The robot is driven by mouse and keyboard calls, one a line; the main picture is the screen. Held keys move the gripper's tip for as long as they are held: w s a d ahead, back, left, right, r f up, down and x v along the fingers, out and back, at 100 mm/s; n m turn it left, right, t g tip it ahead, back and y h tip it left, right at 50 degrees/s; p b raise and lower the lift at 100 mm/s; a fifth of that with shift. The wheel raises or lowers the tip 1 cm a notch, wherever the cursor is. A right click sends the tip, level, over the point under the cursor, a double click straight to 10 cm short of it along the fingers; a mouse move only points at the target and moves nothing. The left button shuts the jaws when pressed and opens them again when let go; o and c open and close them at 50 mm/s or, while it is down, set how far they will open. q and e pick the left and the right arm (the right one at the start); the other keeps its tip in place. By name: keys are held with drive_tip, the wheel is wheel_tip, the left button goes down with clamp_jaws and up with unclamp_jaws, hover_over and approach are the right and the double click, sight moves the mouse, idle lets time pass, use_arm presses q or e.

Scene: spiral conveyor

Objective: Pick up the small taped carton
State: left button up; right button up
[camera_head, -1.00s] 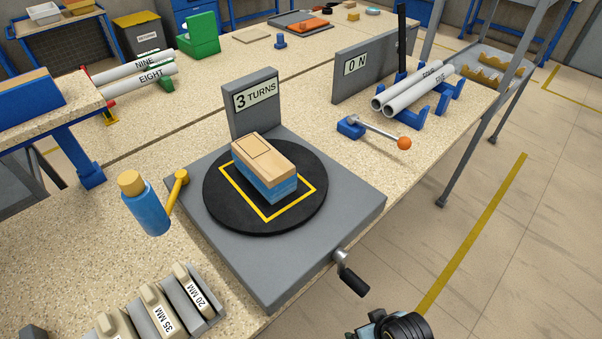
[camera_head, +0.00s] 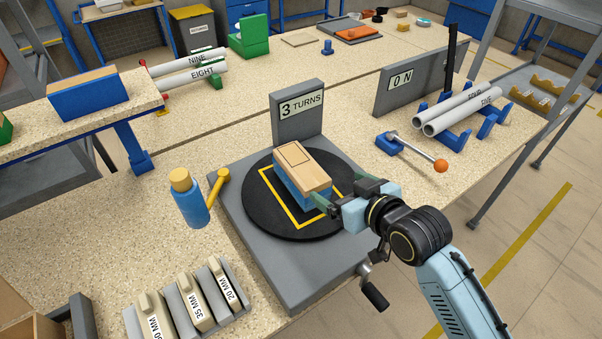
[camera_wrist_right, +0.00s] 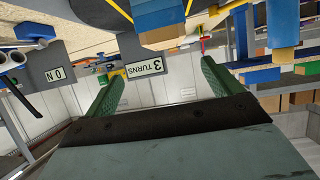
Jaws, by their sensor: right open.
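A small carton (camera_head: 303,167) with a tan top and blue lower sides sits on the black turntable (camera_head: 262,215), inside a yellow outlined square. In the right wrist view, the carton (camera_wrist_right: 162,35) shows at the top, beyond the fingertips and roughly centred between them. My right gripper (camera_head: 342,194) is open, with its green fingers close to the carton's near right end. The gap between the fingers (camera_wrist_right: 163,75) is empty in the right wrist view. Whether a finger touches the carton cannot be told. My left gripper is not in view.
A "3 TURNS" sign (camera_head: 298,112) stands behind the turntable, and a crank (camera_head: 374,288) is at its front. A blue bottle (camera_head: 190,204) stands left. A lever with an orange knob (camera_head: 440,166) and grey pipes (camera_head: 458,110) lie right. Labelled blocks (camera_head: 190,300) are front left.

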sight(306, 170)
drive_tip(key=x, duration=0.5)
drive_tip(key=r+x, duration=0.1)
drive_tip(key=x, duration=0.2)
drive_tip(key=shift+w+a+f, duration=0.15)
drive_tip(key=shift+w+a, duration=0.1)
drive_tip(key=x, duration=0.4)
drive_tip(key=shift+s+a+f, duration=0.2)
drive_tip(key=shift+s+a, duration=0.1)
drive_tip(key=shift+w+a+f, duration=0.3)
drive_tip(key=shift+w, duration=0.2)
drive_tip(key=c, duration=1.3)
drive_tip(key=shift+r, duration=0.25)
drive_tip(key=shift+c, duration=0.7)
